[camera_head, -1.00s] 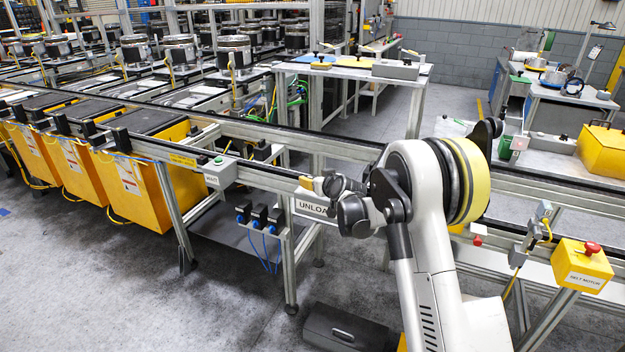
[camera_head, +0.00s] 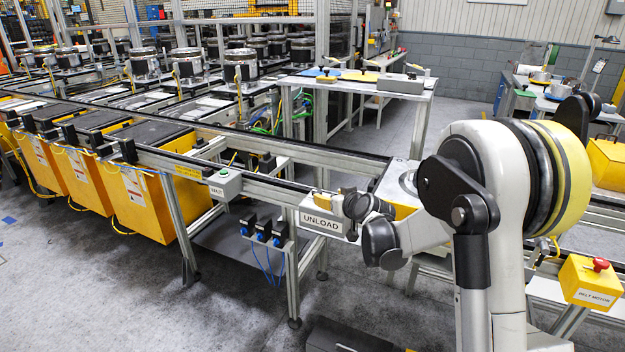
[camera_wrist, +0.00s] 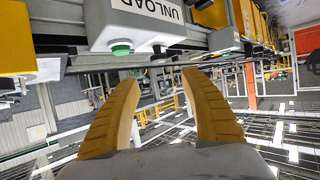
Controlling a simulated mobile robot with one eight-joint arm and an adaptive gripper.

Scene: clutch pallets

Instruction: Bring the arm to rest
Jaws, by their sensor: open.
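My gripper (camera_wrist: 160,80) shows in the wrist view as two yellow fingers standing well apart, with nothing between them. My arm fills the right of the head view, raised and bent in front of the conveyor. The UNLOAD box (camera_head: 322,222) sits at the near end of the conveyor, close to my wrist. In the wrist view the UNLOAD box (camera_wrist: 105,22) appears upside down, beyond the fingertips, with a green button.
A long conveyor rail (camera_head: 290,150) runs across the middle. Yellow bins (camera_head: 145,200) stand beneath it at left. A yellow belt motor box (camera_head: 590,282) with a red button stands at right, near my arm. A workbench (camera_head: 350,82) is behind. The floor at front left is clear.

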